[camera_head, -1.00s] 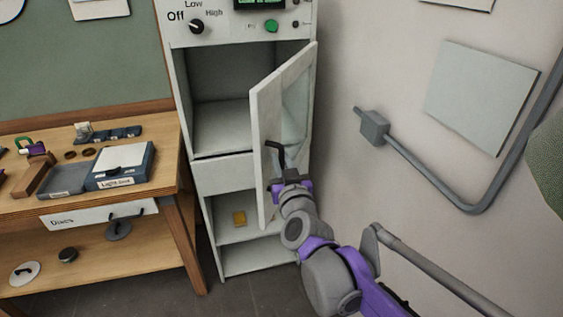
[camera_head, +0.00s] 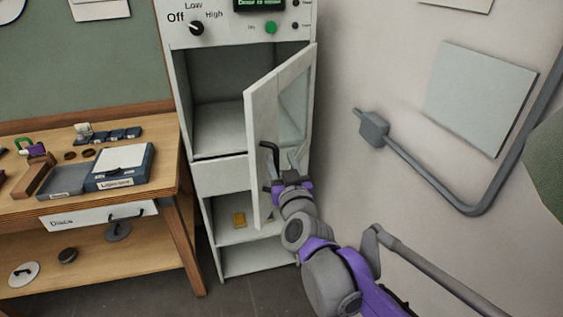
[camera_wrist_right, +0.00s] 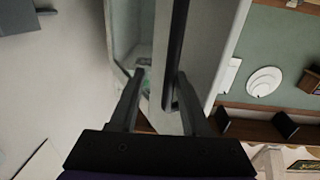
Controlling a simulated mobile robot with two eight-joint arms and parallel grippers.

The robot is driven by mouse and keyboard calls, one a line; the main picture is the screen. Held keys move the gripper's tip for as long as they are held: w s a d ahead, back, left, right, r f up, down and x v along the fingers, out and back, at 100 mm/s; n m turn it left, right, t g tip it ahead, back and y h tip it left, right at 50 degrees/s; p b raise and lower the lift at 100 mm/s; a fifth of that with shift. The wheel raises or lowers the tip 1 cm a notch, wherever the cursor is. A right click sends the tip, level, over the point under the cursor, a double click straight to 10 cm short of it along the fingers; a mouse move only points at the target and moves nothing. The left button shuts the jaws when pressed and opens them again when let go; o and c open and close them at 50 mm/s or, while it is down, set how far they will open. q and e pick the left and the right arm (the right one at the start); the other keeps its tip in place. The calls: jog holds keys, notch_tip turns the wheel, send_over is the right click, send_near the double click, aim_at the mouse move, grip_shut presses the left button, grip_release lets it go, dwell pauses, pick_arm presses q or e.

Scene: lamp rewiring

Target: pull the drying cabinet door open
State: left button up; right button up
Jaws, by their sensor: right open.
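The drying cabinet door (camera_head: 262,115) stands well open, hinged at the right side of the cabinet (camera_head: 222,172) and swung outward. It has a pale frame with a glassy panel. The black handle (camera_head: 275,152) is on the door near its free edge. My right gripper (camera_head: 284,162) is at the handle with its fingers spread. In the right wrist view, the handle bar (camera_wrist_right: 178,50) shows between the open fingers (camera_wrist_right: 160,85), closer to the right one, with the door face (camera_wrist_right: 203,50) behind. My left gripper is out of view.
The upper compartment (camera_head: 215,80) looks empty. A yellow block (camera_head: 239,219) lies on the lower shelf. A wooden workbench (camera_head: 100,195) with boxes and small parts stands at the left. A grey wall pipe (camera_head: 430,180) runs along the wall at the right.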

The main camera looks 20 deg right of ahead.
jog(key=shift+s, duration=0.1)
jog(key=s+a, duration=0.1)
jog(key=s, duration=0.9)
jog(key=shift+s+a+b, duration=0.25)
jog(key=shift+a+b, duration=0.15)
jog(key=shift+c, duration=0.3)
